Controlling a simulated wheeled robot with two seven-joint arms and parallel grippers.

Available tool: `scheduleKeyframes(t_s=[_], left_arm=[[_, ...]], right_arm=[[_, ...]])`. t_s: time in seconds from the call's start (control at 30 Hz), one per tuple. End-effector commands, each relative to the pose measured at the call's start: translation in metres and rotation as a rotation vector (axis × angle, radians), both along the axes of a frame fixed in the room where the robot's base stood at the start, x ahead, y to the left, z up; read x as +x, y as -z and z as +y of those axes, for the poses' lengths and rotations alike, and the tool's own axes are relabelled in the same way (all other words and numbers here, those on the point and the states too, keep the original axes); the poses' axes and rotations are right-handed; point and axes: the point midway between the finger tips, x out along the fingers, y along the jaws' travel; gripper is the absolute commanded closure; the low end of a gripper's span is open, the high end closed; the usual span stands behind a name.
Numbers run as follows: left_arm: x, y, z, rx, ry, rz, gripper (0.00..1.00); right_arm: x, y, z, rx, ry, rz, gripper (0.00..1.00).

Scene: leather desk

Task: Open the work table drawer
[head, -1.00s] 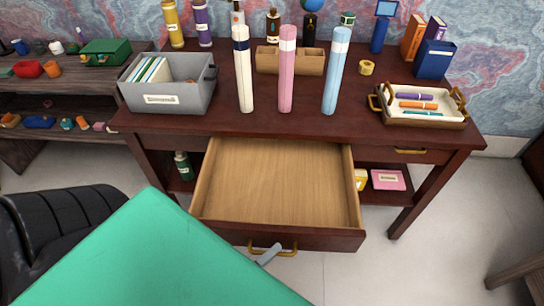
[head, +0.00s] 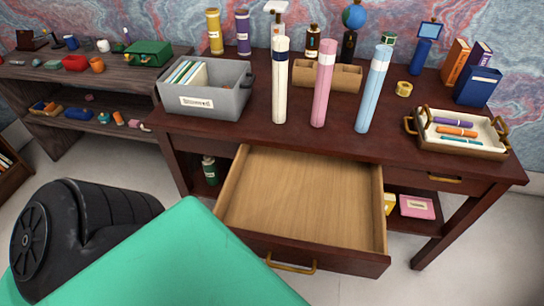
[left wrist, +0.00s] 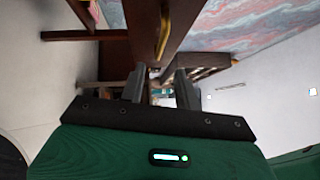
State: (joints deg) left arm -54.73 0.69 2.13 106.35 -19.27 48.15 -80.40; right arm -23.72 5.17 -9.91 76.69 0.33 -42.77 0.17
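The dark red-brown work table (head: 215,127) stands ahead with its middle drawer (head: 300,195) pulled well out; the pale wooden inside is bare. The brass handle (head: 290,266) is on the drawer's front. In the left wrist view the handle (left wrist: 163,32) shows on the dark drawer front, beyond the fingertips. My left gripper (left wrist: 158,80) is open, its two grey fingers apart, with no handle between them. It does not show in the head view. My right gripper is in neither view.
On the table stand a grey bin (head: 208,100), three tall rolls (head: 323,90), a wooden organizer (head: 345,76) and a tray (head: 462,150). A closed drawer with a handle (head: 445,179) is at right. A black wheel-like object (head: 85,225) is at lower left.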

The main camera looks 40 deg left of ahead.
Motion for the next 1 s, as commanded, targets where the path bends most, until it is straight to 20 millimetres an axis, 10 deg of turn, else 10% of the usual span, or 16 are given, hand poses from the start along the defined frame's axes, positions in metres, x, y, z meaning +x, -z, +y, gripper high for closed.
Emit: scheduleKeyframes(t_s=[1.0], left_arm=[[-0.023,0.018,0.007,-0.045,-0.007,0.055,0.68]], right_arm=[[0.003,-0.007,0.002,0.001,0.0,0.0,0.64]])
